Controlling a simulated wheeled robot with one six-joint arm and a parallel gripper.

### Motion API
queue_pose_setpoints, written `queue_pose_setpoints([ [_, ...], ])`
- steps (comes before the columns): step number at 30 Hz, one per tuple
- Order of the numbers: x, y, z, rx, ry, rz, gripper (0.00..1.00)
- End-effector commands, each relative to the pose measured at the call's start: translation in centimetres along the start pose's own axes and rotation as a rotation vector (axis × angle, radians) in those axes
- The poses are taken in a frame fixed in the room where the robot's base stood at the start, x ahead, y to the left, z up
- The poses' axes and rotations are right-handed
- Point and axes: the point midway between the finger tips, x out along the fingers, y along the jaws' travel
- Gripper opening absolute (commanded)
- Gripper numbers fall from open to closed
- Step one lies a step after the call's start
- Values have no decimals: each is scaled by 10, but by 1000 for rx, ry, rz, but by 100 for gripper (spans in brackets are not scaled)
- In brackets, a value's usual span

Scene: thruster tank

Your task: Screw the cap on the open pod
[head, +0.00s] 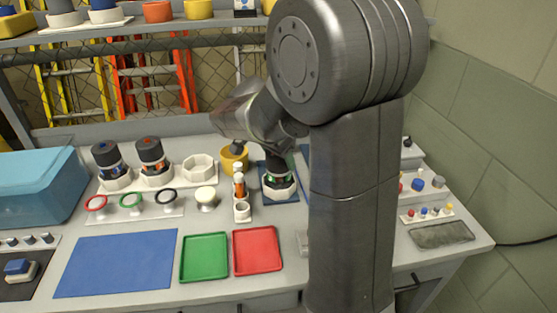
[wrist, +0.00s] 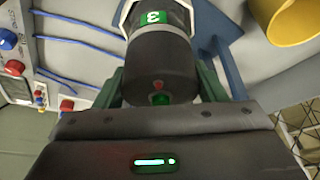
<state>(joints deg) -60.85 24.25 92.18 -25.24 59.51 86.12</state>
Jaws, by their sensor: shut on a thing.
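A pod (head: 278,181) with green parts stands upright in a white hexagonal holder (head: 281,192) on a small blue plate. In the wrist view a dark cap (wrist: 160,78) sits at the pod's upper end, in line with it, beside a green label marked 3 (wrist: 152,17). My gripper (wrist: 160,88) is shut on the dark cap, one finger on each side. In the head view my gripper (head: 276,155) is above the pod, partly hidden by my arm. I cannot tell how tightly the cap is seated.
Two capped pods (head: 107,162) (head: 151,157) stand in holders at left, beside an empty white holder (head: 200,168). A yellow cup (head: 233,159) and an orange-and-white item (head: 239,187) stand close left of my gripper. Green (head: 204,257) and red (head: 257,250) trays lie in front.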

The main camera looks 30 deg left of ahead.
Motion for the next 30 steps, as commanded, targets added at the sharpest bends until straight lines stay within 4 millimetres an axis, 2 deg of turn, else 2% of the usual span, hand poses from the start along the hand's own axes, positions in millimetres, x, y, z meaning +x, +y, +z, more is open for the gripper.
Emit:
queue_pose_setpoints([
  [18,0,0,-1,734,1,309,44],
  [27,1,1,1,779,1,329,44],
  [28,1,1,1,778,1,329,66],
  [30,1,1,1,778,1,328,80],
])
